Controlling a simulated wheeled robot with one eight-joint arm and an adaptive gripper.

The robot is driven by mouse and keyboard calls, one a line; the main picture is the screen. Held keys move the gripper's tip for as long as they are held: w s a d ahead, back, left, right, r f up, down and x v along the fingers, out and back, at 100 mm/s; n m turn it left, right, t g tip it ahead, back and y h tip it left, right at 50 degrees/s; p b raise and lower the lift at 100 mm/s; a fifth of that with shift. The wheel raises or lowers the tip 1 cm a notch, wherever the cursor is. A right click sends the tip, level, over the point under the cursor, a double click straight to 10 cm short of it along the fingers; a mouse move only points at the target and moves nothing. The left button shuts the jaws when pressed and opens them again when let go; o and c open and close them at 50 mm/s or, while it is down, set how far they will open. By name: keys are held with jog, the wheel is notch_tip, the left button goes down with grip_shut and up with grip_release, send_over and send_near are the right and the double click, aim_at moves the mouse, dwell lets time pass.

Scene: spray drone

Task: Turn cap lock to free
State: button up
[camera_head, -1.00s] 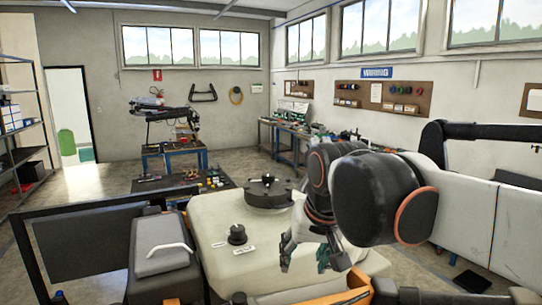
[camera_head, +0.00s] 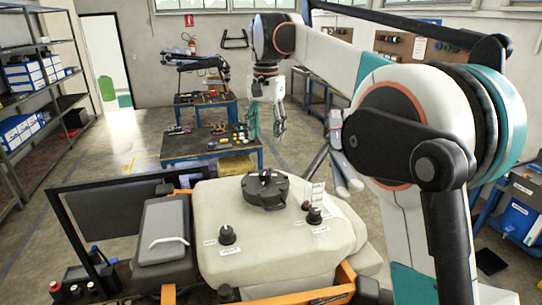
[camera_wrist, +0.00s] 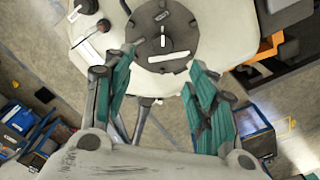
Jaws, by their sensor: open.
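The large round black cap (camera_head: 265,190) sits on top of the pale spray tank (camera_head: 235,262). A small knob (camera_head: 265,175) stands at the cap's middle. In the wrist view the cap (camera_wrist: 155,55) is at the top centre, with a white line on its central knob (camera_wrist: 163,41) and a pale bar near its rim. My gripper (camera_head: 266,130) is open and empty, pointing down, above and beyond the cap. In the wrist view its fingers (camera_wrist: 163,62) appear on either side of the cap's lower part, apart from it. Which part is the cap lock is not clear.
A black knob with labels (camera_head: 227,235) is at the tank's left; another (camera_head: 314,215) and a small red-topped button (camera_head: 305,205) are at its right. A grey box with a handle (camera_head: 163,238) lies left. A tool table (camera_head: 185,148) stands beyond.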

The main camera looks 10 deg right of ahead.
aim_at(265, 172)
jog(key=f+p, duration=0.1)
jog(key=f, duration=0.3)
jog(key=f+p, duration=0.1)
jog(key=f, duration=0.4)
jog(key=w+f+p, duration=0.1)
jog(key=f, duration=0.3)
jog(key=shift+a+f, duration=0.15)
jog(key=shift+a, duration=0.05)
jog(key=c, duration=1)
